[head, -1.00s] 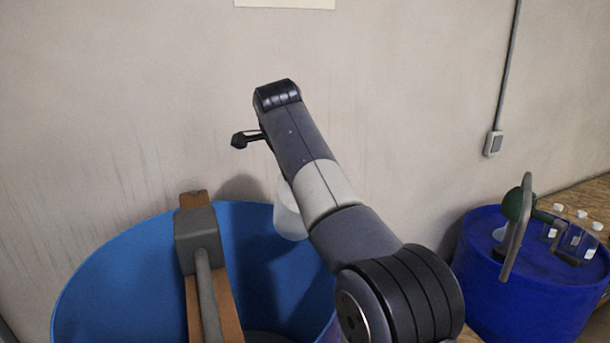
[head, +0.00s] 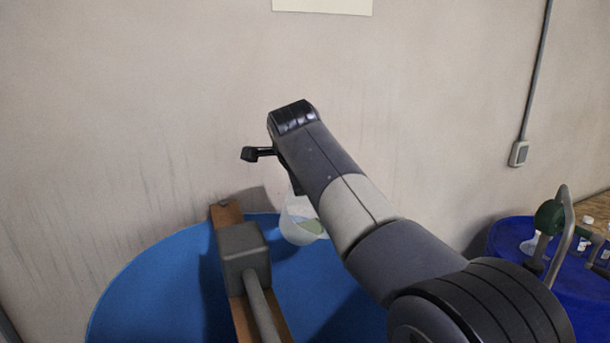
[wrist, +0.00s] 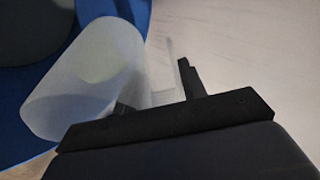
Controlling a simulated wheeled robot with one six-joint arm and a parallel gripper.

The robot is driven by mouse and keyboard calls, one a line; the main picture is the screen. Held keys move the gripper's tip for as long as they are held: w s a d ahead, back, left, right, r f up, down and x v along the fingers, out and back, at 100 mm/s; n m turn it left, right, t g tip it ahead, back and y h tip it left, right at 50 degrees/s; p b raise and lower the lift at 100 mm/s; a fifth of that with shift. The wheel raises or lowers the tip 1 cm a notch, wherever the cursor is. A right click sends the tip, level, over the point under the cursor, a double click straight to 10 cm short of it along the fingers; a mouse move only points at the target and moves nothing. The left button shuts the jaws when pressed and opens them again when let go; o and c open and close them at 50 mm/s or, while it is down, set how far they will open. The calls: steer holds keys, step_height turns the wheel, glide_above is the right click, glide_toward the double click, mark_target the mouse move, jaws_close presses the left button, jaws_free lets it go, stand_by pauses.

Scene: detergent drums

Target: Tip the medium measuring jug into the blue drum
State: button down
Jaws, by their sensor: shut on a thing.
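The measuring jug (head: 297,226) is a pale translucent vessel with something greenish showing inside. In the head view it hangs at the far rim of the open blue drum (head: 160,285), partly hidden by my arm, and looks tilted. In the wrist view the jug (wrist: 80,85) lies aslant at the left, with the blue drum (wrist: 25,105) behind it. My gripper (wrist: 155,95) is shut on the jug's handle side. I see no stream leaving the jug.
A wooden beam (head: 226,217) with a grey block (head: 244,255) and rod crosses the drum, left of the jug. A darker blue drum (head: 510,240) with small items on top stands at the right. The wall is close behind.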

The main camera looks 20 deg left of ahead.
steer(key=s+d+t+b, duration=0.1)
steer(key=s+d+t+y+b, duration=0.1)
steer(key=s+r+t+y+b, duration=0.1)
steer(key=shift+s+d+m+t, duration=0.3)
steer(key=shift+s+d+m, duration=0.1)
stand_by(0.4)
steer(key=shift+f+b, duration=0.15)
steer(key=shift+b, duration=0.25)
steer(key=shift+d+b, duration=0.2)
steer(key=shift+b, duration=0.3)
steer(key=shift+s+d+r+t+y+b, duration=0.35)
steer(key=shift+s+r+t+b, duration=0.35)
steer(key=shift+b, duration=1.9)
steer(key=shift+d, duration=0.1)
steer(key=shift+f+b, duration=0.1)
steer(key=shift+b, duration=0.5)
